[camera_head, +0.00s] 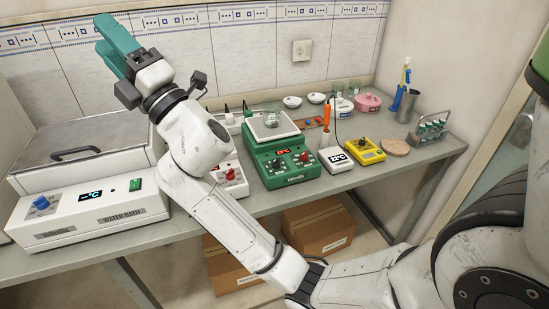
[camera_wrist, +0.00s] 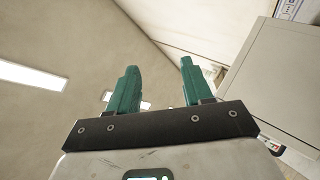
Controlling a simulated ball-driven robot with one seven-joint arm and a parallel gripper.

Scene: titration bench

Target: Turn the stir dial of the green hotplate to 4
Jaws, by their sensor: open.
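The green hotplate (camera_head: 267,158) stands on the bench right of my forearm in the head view. Its front panel has a lit red display (camera_head: 282,152), a dark knob (camera_head: 276,163) at the left and a red knob (camera_head: 304,157) at the right. The lettering and dial marks are too small to read, so I cannot tell which knob is for stirring or where it points. A small beaker (camera_head: 270,119) sits on its plate. My gripper (camera_head: 112,42) is raised at the upper left, far from the hotplate. In the wrist view its two green fingers (camera_wrist: 156,88) are apart with nothing between them.
A white water bath (camera_head: 95,215) stands at the left. A white device with a red knob (camera_head: 231,175) is partly behind my arm. A white meter (camera_head: 335,160), yellow device (camera_head: 364,151), pink pot (camera_head: 367,102) and tube rack (camera_head: 431,130) stand to the right.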

